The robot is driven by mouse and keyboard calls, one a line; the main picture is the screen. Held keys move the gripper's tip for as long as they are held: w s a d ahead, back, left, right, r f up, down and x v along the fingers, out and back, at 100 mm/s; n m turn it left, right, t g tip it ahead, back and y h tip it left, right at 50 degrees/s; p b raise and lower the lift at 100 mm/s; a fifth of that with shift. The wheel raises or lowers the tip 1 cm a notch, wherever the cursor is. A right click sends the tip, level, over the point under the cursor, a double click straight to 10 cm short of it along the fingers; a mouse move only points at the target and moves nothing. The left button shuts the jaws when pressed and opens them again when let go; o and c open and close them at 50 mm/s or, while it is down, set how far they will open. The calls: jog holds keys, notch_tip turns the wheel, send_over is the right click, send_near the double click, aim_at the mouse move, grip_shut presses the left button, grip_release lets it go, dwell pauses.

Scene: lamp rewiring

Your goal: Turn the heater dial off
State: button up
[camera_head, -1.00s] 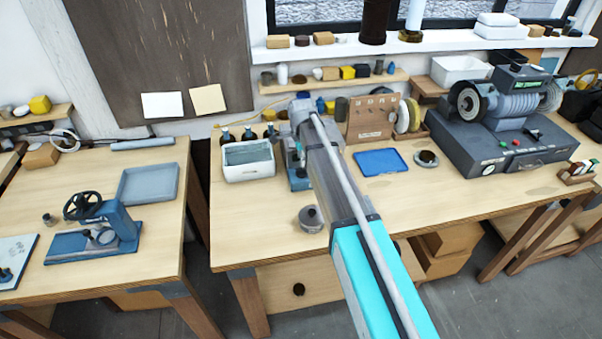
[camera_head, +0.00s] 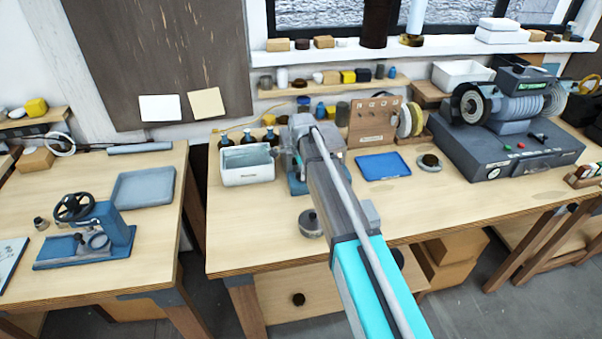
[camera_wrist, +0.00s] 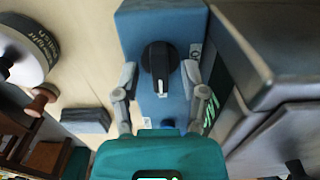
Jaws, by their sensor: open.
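In the wrist view, a blue heater box (camera_wrist: 172,28) carries a black dial (camera_wrist: 160,58) with a pale pointer line on its face. My gripper (camera_wrist: 160,74) is open, with one grey finger on each side of the dial. The fingers appear apart from the dial; how far the tips are from the box face is hard to tell. In the head view, a blue part of the heater (camera_head: 296,183) shows beside my arm on the middle bench. My arm hides the dial and my fingers there.
On the middle bench (camera_head: 250,240), a white bin (camera_head: 247,173) stands left of the heater and a blue tray (camera_head: 384,167) lies right. A round metal pot (camera_head: 310,223) is near the front. A pegboard stand (camera_head: 374,122) and a grinder (camera_head: 510,110) stand further right.

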grip_shut()
jog(key=shift+n, duration=0.4)
jog(key=n, duration=0.7)
jog(key=shift+n, duration=0.3)
jog(key=n, duration=0.4)
jog(key=shift+n, duration=0.3)
jog(key=n, duration=0.5)
dwell(0.4)
